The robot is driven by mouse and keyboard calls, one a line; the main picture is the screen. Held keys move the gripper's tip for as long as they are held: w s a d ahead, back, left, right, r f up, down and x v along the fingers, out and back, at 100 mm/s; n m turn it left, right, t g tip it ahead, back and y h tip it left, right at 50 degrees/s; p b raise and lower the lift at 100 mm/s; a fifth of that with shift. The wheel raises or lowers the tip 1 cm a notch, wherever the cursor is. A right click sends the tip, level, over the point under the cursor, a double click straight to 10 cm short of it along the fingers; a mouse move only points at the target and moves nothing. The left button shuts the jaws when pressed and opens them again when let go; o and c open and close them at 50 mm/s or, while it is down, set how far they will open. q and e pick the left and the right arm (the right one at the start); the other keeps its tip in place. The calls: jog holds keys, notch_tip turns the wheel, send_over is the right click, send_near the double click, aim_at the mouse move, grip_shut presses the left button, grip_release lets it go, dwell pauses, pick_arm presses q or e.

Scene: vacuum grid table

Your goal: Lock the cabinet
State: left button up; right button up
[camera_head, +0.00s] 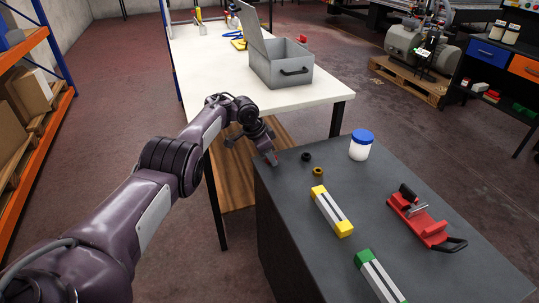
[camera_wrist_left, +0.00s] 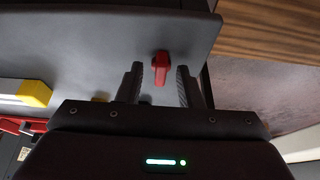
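The dark grey cabinet (camera_head: 283,211) stands at the lower right, its flat top carrying several small items. In the left wrist view, a small red handle (camera_wrist_left: 160,68) sits on the grey cabinet surface (camera_wrist_left: 100,40), near its edge. My left gripper (camera_head: 272,158) is low at the cabinet's far left corner. In the left wrist view its two fingers (camera_wrist_left: 160,75) are open, one on each side of the red handle, with gaps showing on both sides. In the head view the handle is mostly hidden by the gripper. My right gripper is not in view.
A white table (camera_head: 205,70) behind holds an open grey toolbox (camera_head: 280,65).

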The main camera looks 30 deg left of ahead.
pick_arm(q)
jog(key=shift+r, duration=0.2)
jog(key=p+v, duration=0.2)
jog(key=v, duration=0.4)
jog(key=shift+a+r, duration=0.1)
jog(key=shift+s+a+r, duration=0.15)
jog(key=shift+s+r, duration=0.1)
jog(key=shift+r, duration=0.3)
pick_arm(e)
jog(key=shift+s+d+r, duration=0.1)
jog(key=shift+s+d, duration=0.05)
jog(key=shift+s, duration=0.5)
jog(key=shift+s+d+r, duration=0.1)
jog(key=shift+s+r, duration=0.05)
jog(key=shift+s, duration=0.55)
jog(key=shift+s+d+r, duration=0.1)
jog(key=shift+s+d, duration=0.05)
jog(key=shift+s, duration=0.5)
